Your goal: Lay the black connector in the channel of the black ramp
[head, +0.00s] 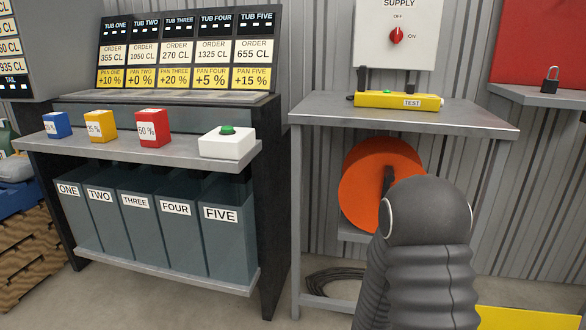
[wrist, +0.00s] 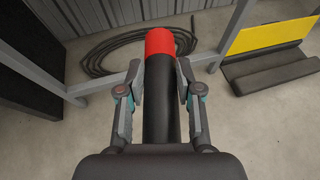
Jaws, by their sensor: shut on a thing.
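In the wrist view, the black connector (wrist: 163,105) is a thick black cylinder with a red end (wrist: 160,42) pointing away from me. My gripper (wrist: 162,78) has one finger on each side of the connector and is shut on it. The connector's near end is hidden by my gripper's body. The black ramp (wrist: 280,84) lies on the floor at the upper right, apart from the connector, with a groove along it. A yellow panel (wrist: 267,34) stands behind the ramp. In the head view, my arm hides my gripper and the connector.
A coil of dark cable (wrist: 110,52) lies on the floor by the wall. Grey table legs (wrist: 233,30) stand between the connector and the ramp. An orange reel (head: 370,178) is under the metal table (head: 400,117). A dark cabinet (wrist: 28,75) is at left.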

